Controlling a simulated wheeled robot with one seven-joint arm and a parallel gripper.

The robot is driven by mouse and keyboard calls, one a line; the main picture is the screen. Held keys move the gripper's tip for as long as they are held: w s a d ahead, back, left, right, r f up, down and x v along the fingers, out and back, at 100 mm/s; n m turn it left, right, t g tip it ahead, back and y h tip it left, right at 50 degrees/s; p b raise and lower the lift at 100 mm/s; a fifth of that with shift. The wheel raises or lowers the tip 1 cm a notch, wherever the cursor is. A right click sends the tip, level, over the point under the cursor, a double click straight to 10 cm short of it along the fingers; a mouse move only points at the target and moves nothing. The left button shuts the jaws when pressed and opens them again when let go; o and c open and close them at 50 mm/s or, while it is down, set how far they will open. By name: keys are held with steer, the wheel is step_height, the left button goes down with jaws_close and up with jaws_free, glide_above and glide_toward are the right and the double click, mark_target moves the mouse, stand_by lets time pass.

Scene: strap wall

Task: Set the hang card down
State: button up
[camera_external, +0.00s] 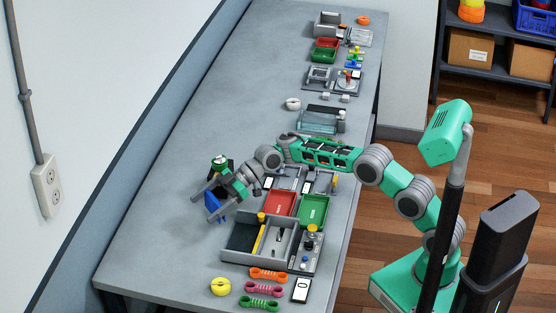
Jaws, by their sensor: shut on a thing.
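My gripper (209,203) is over the left part of the grey bench (160,205), close to the wall side. A flat blue piece (213,206), which looks like the hang card, is between its two fingers. My gripper is shut on it. Part of the blue piece is hidden by the fingers. From this single view I cannot tell how far it is above the bench top.
A grey divided tray (240,258), a red tray (281,204) and a green tray (313,211) stand right of my gripper. Several coloured straps, a yellow roll (220,287) and a phone-like card (300,290) lie at the front. The bench's left side is clear.

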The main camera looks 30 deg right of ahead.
mark_target(210, 211)
steer(key=shift+w+a+f, duration=0.4)
steer(key=shift+f, duration=0.3)
steer(key=shift+w+a+f, duration=0.1)
steer(key=shift+f, duration=1.75)
steer(key=o, duration=1)
steer(key=shift+o, duration=0.2)
steer(key=shift+r, duration=0.1)
steer(key=shift+r, duration=0.2)
steer(key=v, duration=1.2)
steer(key=shift+f+b, duration=0.2)
steer(key=shift+b, duration=0.1)
